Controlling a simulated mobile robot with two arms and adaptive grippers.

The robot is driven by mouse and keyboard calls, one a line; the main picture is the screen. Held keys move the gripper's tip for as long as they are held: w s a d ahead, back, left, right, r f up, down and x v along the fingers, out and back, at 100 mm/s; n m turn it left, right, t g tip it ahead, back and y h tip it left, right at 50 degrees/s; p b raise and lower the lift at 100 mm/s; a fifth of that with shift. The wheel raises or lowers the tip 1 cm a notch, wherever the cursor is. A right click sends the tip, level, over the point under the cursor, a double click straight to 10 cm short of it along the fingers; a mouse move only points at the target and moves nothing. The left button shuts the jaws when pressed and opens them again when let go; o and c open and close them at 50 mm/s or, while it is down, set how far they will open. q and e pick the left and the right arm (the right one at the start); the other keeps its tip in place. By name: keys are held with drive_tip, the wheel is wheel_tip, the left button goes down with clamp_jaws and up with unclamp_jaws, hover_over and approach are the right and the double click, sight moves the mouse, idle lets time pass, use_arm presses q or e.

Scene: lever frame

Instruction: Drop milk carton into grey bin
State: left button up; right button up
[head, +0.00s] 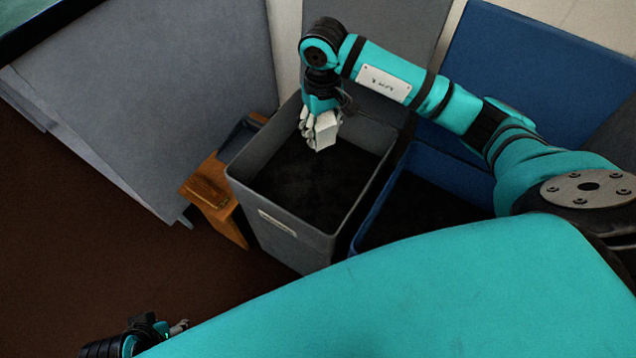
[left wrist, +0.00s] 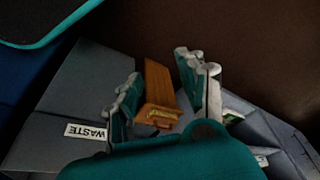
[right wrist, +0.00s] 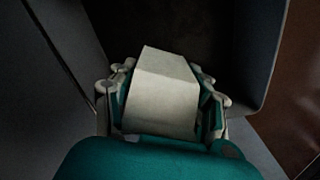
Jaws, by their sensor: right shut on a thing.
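The white milk carton (head: 326,134) is in the fingers of my right gripper (head: 318,125), over the opening of the grey bin (head: 290,243). In the right wrist view the carton (right wrist: 162,92) is clamped between both fingers, with the bin's dark inside beyond it. The carton's exact height relative to the bin rim is hard to tell. The grey bin's label reads WASTE in the left wrist view (left wrist: 86,132). My left gripper (head: 165,330) is low at the left in the head view; its fingers are apart and empty in the left wrist view (left wrist: 165,85).
A blue bin (head: 378,222) stands just right of the grey bin. A wooden piece (head: 208,192) stands at the grey bin's left side. Grey panels (head: 150,90) and a blue panel (head: 540,80) stand behind. The brown floor at the left is clear.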

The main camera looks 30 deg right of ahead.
drive_tip(key=shift+f+b, duration=0.3)
drive_tip(key=shift+f, duration=0.4)
wheel_tip(320, 180, down, 3)
drive_tip(key=shift+f+b, duration=0.15)
drive_tip(key=shift+b, duration=0.75)
drive_tip(key=shift+f, duration=0.4)
use_arm(q)
drive_tip(key=w, duration=0.1)
drive_tip(key=w+t, duration=0.1)
drive_tip(key=d+t, duration=0.1)
drive_tip(key=shift+w+r+b, duration=0.3)
drive_tip(key=shift+w+r, duration=0.1)
use_arm(e)
drive_tip(key=shift+f, duration=0.25)
drive_tip(key=o, duration=1)
wheel_tip(320, 180, up, 12)
